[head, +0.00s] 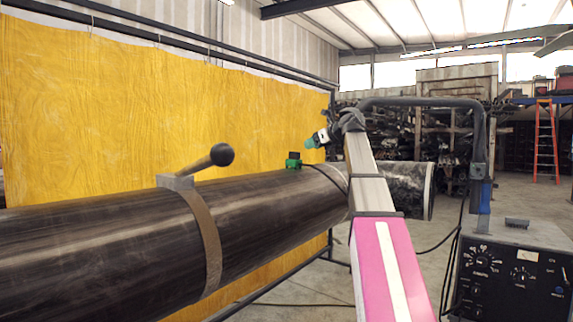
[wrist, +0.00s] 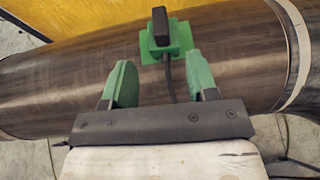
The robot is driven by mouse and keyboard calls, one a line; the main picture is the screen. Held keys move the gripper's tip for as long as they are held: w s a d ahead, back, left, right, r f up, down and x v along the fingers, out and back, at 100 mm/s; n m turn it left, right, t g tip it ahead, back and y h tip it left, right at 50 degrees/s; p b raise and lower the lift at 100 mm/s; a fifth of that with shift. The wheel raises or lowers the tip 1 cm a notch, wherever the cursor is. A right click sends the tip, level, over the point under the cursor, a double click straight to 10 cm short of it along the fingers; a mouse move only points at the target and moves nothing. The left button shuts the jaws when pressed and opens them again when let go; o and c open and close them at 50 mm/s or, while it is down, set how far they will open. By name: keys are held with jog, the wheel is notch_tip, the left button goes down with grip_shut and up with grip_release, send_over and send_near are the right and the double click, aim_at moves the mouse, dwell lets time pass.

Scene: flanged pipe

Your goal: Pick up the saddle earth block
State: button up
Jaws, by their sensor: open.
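The saddle earth block is a green block with a black upright grip. It sits on top of the dark pipe in the head view (head: 293,161) and just beyond my fingers in the wrist view (wrist: 181,38). A dark cable runs from it toward my gripper. My gripper (wrist: 161,82) is open, its two green fingers apart with nothing held between them. The block lies ahead of the gap, slightly to the right of its middle. In the head view my gripper (head: 317,139) is above and to the right of the block, apart from it.
The dark pipe (head: 100,255) runs across the scene. A strap (head: 207,240) with a ball-ended lever (head: 205,162) is around it at left. A yellow curtain (head: 120,110) hangs behind. A welding machine (head: 515,275) stands at right, beside hanging cables.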

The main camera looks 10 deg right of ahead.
aim_at(294, 160)
jog(key=x, duration=1)
jog(key=shift+w+a+r, duration=0.1)
jog(key=shift+w+a, duration=0.2)
jog(key=shift+w, duration=0.05)
jog(key=shift+c, duration=0.3)
grip_shut()
